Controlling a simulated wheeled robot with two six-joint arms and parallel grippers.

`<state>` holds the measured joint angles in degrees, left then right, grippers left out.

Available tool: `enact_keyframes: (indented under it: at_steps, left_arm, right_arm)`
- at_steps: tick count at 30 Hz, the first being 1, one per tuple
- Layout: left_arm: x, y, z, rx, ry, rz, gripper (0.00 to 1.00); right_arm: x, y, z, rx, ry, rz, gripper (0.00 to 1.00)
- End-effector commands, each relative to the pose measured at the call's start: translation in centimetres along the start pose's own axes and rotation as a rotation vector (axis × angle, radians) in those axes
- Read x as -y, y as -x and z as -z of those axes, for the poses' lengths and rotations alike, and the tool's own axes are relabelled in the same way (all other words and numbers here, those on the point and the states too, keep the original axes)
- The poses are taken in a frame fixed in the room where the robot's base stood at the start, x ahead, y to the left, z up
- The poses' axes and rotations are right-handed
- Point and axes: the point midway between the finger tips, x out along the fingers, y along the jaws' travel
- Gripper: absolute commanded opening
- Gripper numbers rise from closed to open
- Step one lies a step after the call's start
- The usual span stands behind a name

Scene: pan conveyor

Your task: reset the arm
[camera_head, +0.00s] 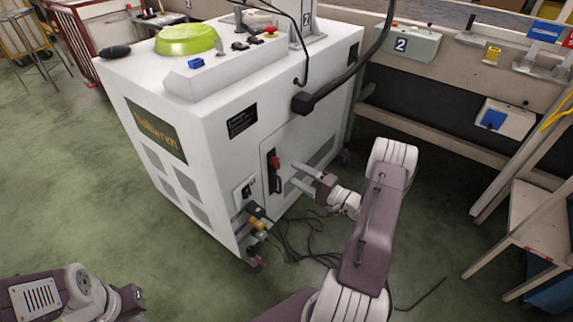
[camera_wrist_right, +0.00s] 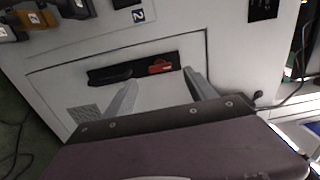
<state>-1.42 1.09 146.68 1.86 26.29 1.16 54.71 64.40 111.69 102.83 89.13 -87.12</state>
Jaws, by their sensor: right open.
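My right arm reaches in from the bottom of the head view. Its gripper (camera_head: 298,176) is open, with two grey fingers pointing at the side door of a white machine (camera_head: 215,130). The right wrist view shows both fingers (camera_wrist_right: 160,88) apart and nothing between them. Beyond them is a black handle plate with a red lever (camera_wrist_right: 160,67), also visible in the head view (camera_head: 275,163). I cannot tell whether the fingers touch the door. My left arm's dark end (camera_head: 128,300) shows at the lower left; its fingers cannot be made out.
A green bowl-like dome (camera_head: 187,40) and a red button (camera_head: 270,30) sit on top of the machine. Cables (camera_head: 295,245) trail on the green floor near its lower corner. A bench (camera_head: 440,65) stands behind, and a wooden stand (camera_head: 530,225) at right.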

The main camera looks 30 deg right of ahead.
Motion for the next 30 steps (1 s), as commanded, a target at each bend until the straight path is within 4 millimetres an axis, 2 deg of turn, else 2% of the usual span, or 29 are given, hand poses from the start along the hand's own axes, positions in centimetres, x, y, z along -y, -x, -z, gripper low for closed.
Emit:
enact_keyframes:
  at_steps: [1, 6, 20, 23, 26, 28, 30]
  left_arm:
    - [0.0, 0.8, 0.1, 0.0, 0.0, 0.0, 0.0]
    - [0.0, 1.1, 0.1, 0.0, 0.0, 0.0, 0.0]
    - [0.0, 1.0, 0.1, 0.0, 0.0, 0.0, 0.0]
    - [0.0, 1.2, 0.1, 0.0, 0.0, 0.0, 0.0]
    - [0.0, 1.9, 0.2, 0.0, 0.0, 0.0, 0.0]
    - [-0.1, 2.6, 0.3, 0.0, 0.0, 0.0, 0.0]
    - [-0.1, 3.4, 0.3, 0.0, 0.0, 0.0, 0.0]
  right_arm:
    - [0.3, 0.9, 0.1, -0.004, -0.003, -0.001, 0.65]
    - [0.0, 2.3, 0.0, 0.001, -0.001, -0.001, 0.65]
    - [-0.1, 2.3, -0.1, 0.002, -0.001, -0.001, 0.65]
    - [0.4, 1.8, -1.1, 0.045, -0.013, -0.016, 0.65]
    - [1.7, 0.0, -6.2, 0.238, -0.069, -0.106, 0.65]
    - [2.8, -0.7, -12.2, 0.454, -0.114, -0.248, 0.65]
    - [3.4, 0.6, -18.8, 0.68, -0.122, -0.458, 0.65]
